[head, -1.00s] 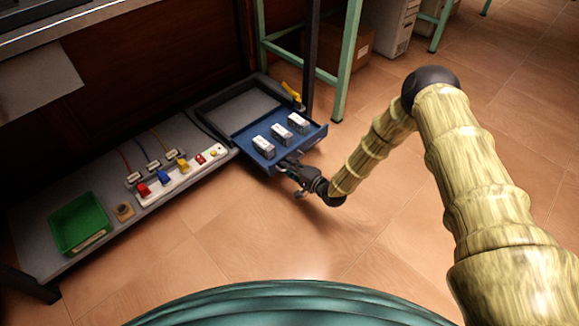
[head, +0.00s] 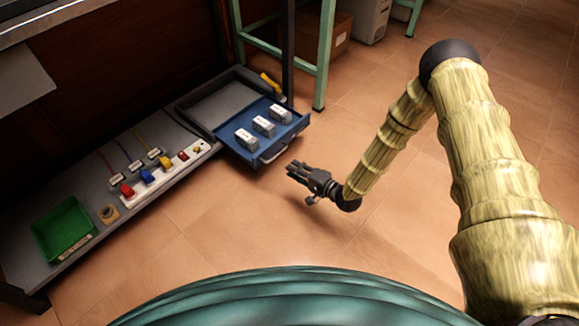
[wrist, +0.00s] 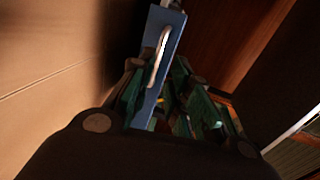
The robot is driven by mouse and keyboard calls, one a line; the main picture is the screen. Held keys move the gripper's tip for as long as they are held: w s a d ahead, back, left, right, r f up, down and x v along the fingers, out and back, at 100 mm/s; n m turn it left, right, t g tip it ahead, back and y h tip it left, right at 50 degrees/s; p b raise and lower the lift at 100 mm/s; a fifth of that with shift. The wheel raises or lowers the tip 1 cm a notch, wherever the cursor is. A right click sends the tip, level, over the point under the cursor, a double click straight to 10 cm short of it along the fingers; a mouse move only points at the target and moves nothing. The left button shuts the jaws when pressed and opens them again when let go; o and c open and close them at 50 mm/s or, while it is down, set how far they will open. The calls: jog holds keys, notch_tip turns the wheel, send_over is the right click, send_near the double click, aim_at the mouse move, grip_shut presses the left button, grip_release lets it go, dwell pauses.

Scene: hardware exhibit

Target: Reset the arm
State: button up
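My arm stretches from the right side of the head view, bent at the elbow, with my gripper (head: 290,170) low over the floor. It is just right of and in front of the blue drawer (head: 284,137), apart from the handle (head: 274,153). In the wrist view the fingers (wrist: 165,80) stand apart with the drawer's blue front (wrist: 172,45) and pale handle (wrist: 160,58) showing beyond them. I see nothing held. The drawer is pulled out and holds three white-and-grey blocks (head: 264,126).
A grey bench (head: 88,172) carries a green bin (head: 62,230), a tape roll (head: 108,213) and a white strip with coloured plugs (head: 165,177). A green-legged table frame (head: 325,55) and cardboard box (head: 325,33) stand behind. Tiled floor around my gripper is clear.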

jog(key=shift+s+d, duration=0.1)
jog(key=shift+s, duration=0.05)
dwell(0.4)
jog(key=s+d+f+n+g+h, duration=0.1)
jog(key=s+f+n+g+h, duration=0.25)
jog(key=s, duration=0.75)
jog(key=s+d+r+n+g+h+p, duration=0.1)
jog(key=s+d+n+g+h, duration=0.2)
jog(key=s, duration=0.7)
jog(key=s+d+r+n+g+h, duration=0.1)
jog(key=s+d+g+h, duration=0.1)
jog(key=s+d, duration=0.6)
jog(key=s+d+r+n+g+h+p, duration=0.1)
jog(key=s+d+n+g+h, duration=0.15)
jog(key=s, duration=1.05)
notch_tip(320, 180, up, 38)
jog(key=w+m+p, duration=0.1)
jog(key=p, duration=3.7)
jog(key=shift+a+f, duration=0.15)
jog(key=shift+a, duration=0.25)
